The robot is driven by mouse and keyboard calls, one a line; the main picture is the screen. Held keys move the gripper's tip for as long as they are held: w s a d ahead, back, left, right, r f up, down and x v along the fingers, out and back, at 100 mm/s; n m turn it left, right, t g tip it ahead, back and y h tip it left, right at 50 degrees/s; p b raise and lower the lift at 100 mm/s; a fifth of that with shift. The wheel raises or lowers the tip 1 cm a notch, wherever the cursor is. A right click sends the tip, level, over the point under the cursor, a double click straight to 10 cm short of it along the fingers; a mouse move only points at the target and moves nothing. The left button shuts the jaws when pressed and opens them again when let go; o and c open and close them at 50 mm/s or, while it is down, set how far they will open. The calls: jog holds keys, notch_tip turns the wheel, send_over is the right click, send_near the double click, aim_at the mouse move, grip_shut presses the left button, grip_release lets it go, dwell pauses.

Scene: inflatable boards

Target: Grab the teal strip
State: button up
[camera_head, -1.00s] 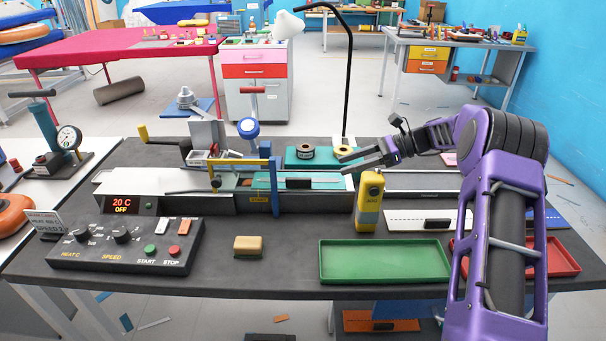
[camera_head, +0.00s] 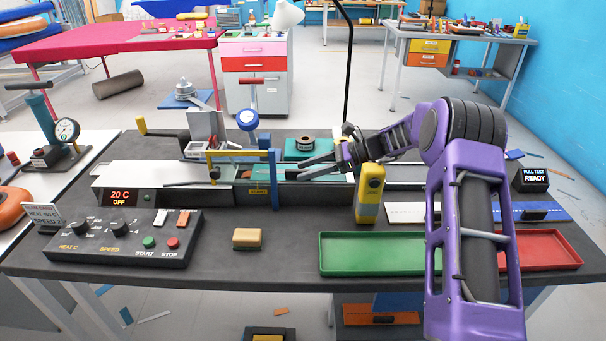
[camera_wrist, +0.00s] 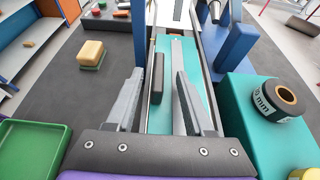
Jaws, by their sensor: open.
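The teal strip (camera_wrist: 167,108) lies flat in a long narrow channel and runs away from my gripper in the wrist view. A dark block (camera_wrist: 158,76) and a thin grey bar show on top of it. In the head view the teal strip (camera_head: 292,172) is partly hidden behind the blue post and my gripper. My gripper (camera_wrist: 158,74) is open, its two fingers on either side of the dark block and above the strip. In the head view my gripper (camera_head: 302,166) reaches left over the channel. I cannot tell whether the fingers touch anything.
A blue post (camera_head: 274,180) and yellow bar stand left of my gripper. A yellow device (camera_head: 369,195) stands in front of it. A teal block with a tape roll (camera_wrist: 278,98) lies close on the right in the wrist view. A green tray (camera_head: 375,254) is nearer the table edge.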

grip_shut()
jog(key=shift+r, duration=0.1)
dwell(0.4)
